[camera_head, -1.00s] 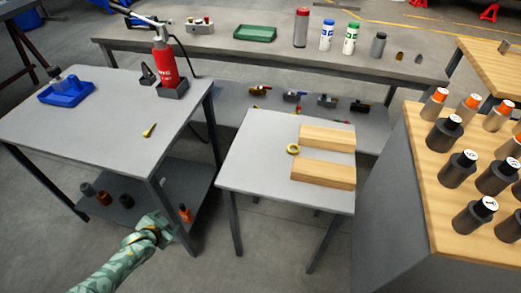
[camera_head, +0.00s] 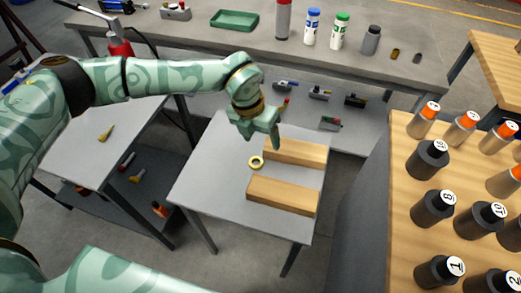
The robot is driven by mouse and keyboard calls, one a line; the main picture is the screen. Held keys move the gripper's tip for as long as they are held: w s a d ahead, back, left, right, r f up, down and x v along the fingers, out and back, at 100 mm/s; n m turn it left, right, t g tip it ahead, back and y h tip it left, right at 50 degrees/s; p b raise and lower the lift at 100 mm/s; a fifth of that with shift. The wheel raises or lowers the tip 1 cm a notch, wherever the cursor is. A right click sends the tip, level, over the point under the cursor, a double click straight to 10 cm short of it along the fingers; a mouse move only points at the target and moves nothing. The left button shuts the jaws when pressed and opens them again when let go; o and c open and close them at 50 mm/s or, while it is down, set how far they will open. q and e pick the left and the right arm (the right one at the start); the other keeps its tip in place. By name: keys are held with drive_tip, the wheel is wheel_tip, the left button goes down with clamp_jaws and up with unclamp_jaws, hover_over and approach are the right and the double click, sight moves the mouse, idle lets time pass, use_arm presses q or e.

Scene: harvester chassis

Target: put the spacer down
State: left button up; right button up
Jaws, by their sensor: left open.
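A small yellow ring (camera_head: 256,162), which looks like the spacer, lies on the grey top of the small middle table (camera_head: 205,180). It sits just left of two pale wooden blocks, a far one (camera_head: 295,152) and a near one (camera_head: 282,194), apart from my gripper. My left gripper (camera_head: 261,138) hangs over the table's far part, above and a little beyond the ring in the picture. Its fingers point down, are open, and hold nothing that I can see. My right gripper is out of view.
A wooden-topped cabinet (camera_head: 398,203) with several dark and orange-capped cylinders stands at the right. A long grey bench (camera_head: 190,42) with bottles and a green tray (camera_head: 234,20) runs along the back. A grey table (camera_head: 75,160) stands at the left, partly behind my arm.

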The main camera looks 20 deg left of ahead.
use_arm(q)
drive_tip(key=w+a+f+y, duration=0.1)
drive_tip(key=a+y, duration=0.1)
drive_tip(key=a, duration=0.1)
drive_tip(key=b, duration=0.3)
approach(256, 164)
drive_tip(key=shift+s+f+t, duration=0.3)
drive_tip(key=shift+s+f, duration=0.2)
drive_tip(key=shift+s, duration=0.1)
drive_tip(key=f+b, duration=0.1)
drive_tip(key=f, duration=0.2)
drive_tip(key=w+f+b, duration=0.1)
drive_tip(key=f+b, duration=0.1)
drive_tip(key=f, duration=0.1)
drive_tip(key=shift+w+d, duration=0.1)
drive_tip(key=shift+w, duration=0.15)
drive_tip(key=shift+r, duration=0.15)
drive_tip(key=c, duration=1.2)
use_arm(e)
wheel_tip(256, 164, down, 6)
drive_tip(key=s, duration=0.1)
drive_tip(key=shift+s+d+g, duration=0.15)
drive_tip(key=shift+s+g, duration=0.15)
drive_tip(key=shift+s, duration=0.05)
use_arm(q)
drive_tip(key=shift+r, duration=0.1)
drive_tip(key=shift+c, duration=0.2)
